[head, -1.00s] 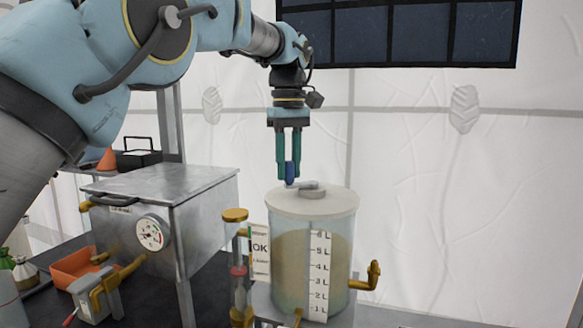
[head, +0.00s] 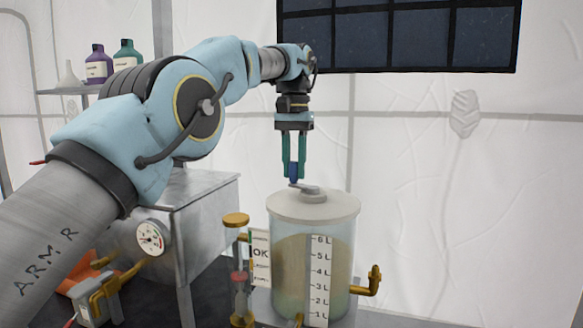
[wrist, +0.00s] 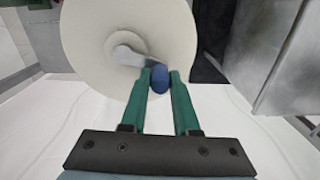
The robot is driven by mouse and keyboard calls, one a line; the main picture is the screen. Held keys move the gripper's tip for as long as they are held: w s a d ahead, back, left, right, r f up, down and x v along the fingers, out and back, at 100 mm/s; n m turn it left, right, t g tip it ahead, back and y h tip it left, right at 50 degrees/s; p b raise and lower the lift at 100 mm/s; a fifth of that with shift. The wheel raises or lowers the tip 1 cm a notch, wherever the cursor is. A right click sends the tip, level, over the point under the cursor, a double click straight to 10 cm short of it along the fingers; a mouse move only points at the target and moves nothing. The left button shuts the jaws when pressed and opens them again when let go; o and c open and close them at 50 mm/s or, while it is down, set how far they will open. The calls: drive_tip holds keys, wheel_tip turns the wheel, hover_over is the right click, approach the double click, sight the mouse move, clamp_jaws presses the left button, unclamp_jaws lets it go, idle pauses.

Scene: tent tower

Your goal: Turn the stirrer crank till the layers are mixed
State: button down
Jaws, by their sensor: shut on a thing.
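The clear mixing tank (head: 340,240) stands upright with a pale round lid (head: 320,206) and a litre scale (head: 319,275) on its front. The liquid inside is tan, with a slightly greenish band low down. The grey stirrer crank (head: 308,190) sits on the lid's hub; its arm also shows in the wrist view (wrist: 130,57). My gripper (head: 294,172) points straight down above the lid, its green fingers shut on the crank's blue knob (wrist: 160,78). The knob is partly hidden between the fingers in the head view.
A metal box with a dial gauge (head: 151,237) stands left of the tank. A brass-capped sight tube (head: 237,265) and an OK card (head: 260,254) are close to the tank's left side. A brass tap (head: 372,282) sticks out right. The tent wall is behind.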

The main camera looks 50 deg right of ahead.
drive_tip(key=shift+d+m, duration=0.45)
drive_tip(key=shift+m, duration=0.55)
drive_tip(key=c, duration=0.7)
unclamp_jaws()
drive_tip(key=shift+o, duration=0.2)
